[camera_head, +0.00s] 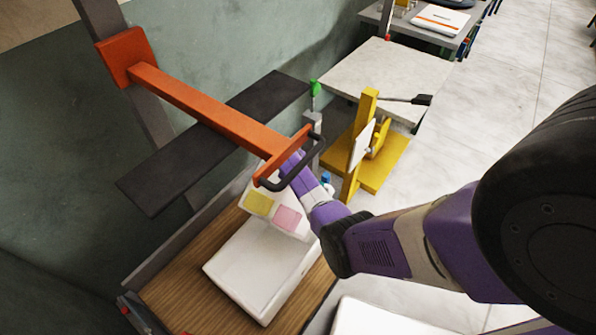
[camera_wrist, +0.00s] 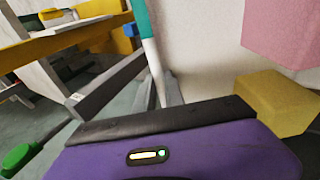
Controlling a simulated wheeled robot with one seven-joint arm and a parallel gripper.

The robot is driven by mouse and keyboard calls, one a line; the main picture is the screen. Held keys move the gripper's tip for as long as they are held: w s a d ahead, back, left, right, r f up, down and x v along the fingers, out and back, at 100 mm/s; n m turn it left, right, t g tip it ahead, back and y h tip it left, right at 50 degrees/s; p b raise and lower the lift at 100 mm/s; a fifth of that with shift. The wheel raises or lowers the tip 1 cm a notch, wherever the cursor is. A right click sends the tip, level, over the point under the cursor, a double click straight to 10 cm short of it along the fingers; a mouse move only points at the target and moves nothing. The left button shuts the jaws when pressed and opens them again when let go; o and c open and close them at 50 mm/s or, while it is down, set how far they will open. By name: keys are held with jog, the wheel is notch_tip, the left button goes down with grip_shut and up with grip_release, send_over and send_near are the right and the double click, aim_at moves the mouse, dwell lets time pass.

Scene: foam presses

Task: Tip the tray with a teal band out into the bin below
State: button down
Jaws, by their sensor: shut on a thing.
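My gripper (camera_head: 304,178) is shut on the rim of a white tray; the fingers (camera_wrist: 140,92) straddle the rim in the wrist view. The teal band (camera_wrist: 140,16) shows on this rim in the wrist view. In the head view the tray (camera_head: 271,192) is raised and partly hidden by my gripper and the black handle. A yellow foam block (camera_head: 258,204) and a pink foam block (camera_head: 288,218) are at the tray; both show in the wrist view, yellow (camera_wrist: 275,103) and pink (camera_wrist: 285,32). A white box-shaped bin (camera_head: 255,265) stands below the tray.
An orange beam (camera_head: 205,108) with a black handle (camera_head: 312,160) crosses just above my gripper. A dark shelf (camera_head: 180,175) lies behind it. A yellow press (camera_head: 370,150) stands close on the right. The bin is on a wooden surface (camera_head: 185,285).

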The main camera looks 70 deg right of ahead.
jog(key=shift+w+a+r+h, duration=0.15)
jog(key=shift+a+r+h, duration=0.5)
jog(key=shift+r, duration=0.2)
jog(key=shift+w+a+r+h, duration=0.1)
jog(key=shift+a+r+h, duration=0.45)
jog(key=shift+a+r, duration=0.25)
jog(key=w+a+r+g+h+b, duration=0.1)
jog(key=w+a+r+h+b, duration=0.1)
jog(key=a+h+b, duration=0.6)
jog(key=a+r+b, duration=0.1)
jog(key=a+b, duration=0.2)
jog(key=a, duration=0.2)
jog(key=shift+w+a+r+n+h, duration=0.2)
jog(key=shift+a+r+n+h, duration=0.1)
jog(key=shift+a+r+n, duration=0.1)
jog(key=shift+d, duration=0.1)
dwell(0.5)
